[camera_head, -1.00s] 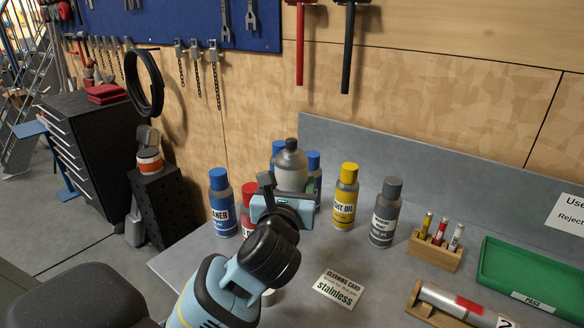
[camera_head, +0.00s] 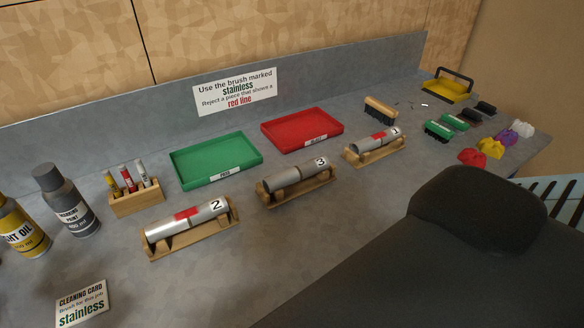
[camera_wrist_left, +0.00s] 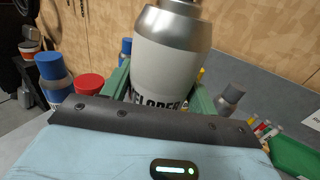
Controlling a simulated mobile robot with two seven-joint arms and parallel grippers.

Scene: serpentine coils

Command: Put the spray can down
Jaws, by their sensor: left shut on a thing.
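The spray can (camera_wrist_left: 172,62) is light grey with a metallic shoulder and a partly hidden label ending in "ELOPER". It fills the middle of the left wrist view; its base is hidden behind the gripper body. My left gripper (camera_wrist_left: 165,92) is shut on it, with a green finger on each side of the can. I cannot tell whether the can touches the bench. Neither the left gripper nor this can shows in the head view now. My right gripper is in no view.
In the wrist view, a blue-capped can (camera_wrist_left: 53,78) and a red-capped can (camera_wrist_left: 90,84) stand left of the held can.

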